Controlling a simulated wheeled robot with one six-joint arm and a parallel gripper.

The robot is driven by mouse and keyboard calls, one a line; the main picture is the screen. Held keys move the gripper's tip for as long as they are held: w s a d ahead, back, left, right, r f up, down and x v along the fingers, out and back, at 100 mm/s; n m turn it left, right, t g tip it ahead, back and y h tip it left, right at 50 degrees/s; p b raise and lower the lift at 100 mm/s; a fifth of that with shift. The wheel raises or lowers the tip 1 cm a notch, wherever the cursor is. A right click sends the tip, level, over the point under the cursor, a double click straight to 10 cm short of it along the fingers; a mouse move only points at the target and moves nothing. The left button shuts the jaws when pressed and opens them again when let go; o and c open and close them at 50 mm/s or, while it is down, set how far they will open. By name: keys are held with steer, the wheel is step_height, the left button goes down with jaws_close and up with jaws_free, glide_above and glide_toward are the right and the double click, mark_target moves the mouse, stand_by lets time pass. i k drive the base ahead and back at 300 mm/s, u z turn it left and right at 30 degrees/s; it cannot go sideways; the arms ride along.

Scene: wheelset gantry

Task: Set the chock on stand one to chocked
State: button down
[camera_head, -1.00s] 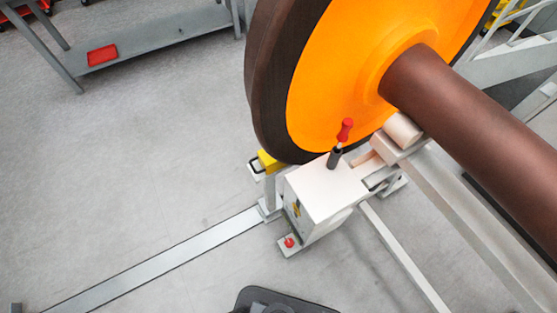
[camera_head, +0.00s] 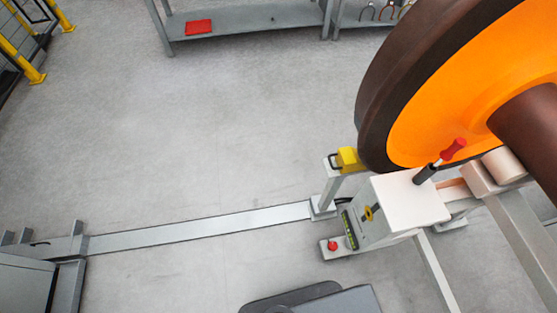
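The yellow chock (camera_head: 347,159) sits on top of a short grey post, at the left lower edge of the wheel, with a dark loop handle on its left side. I cannot tell whether it touches the wheel tread. The large wheel (camera_head: 430,110) has an orange face and a dark brown rim. Right of the chock stands a white box-shaped stand (camera_head: 400,205) with a red-handled lever (camera_head: 440,160) on top, tilted to the right. My gripper is not in view.
A grey rail (camera_head: 200,229) runs along the floor from the stand to a grey frame (camera_head: 75,250) at left. A grey bench (camera_head: 245,22) with a red tray (camera_head: 198,27) stands at the back. Yellow posts (camera_head: 28,62) stand at far left. The middle floor is clear.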

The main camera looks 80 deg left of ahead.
mark_target(347, 160)
steer(key=u, duration=2.15)
steer(key=k, duration=0.65)
steer(key=u, duration=0.35)
steer(key=i, duration=0.5)
steer(key=u, duration=0.55)
steer(key=i, duration=0.85)
steer(key=z, duration=0.05)
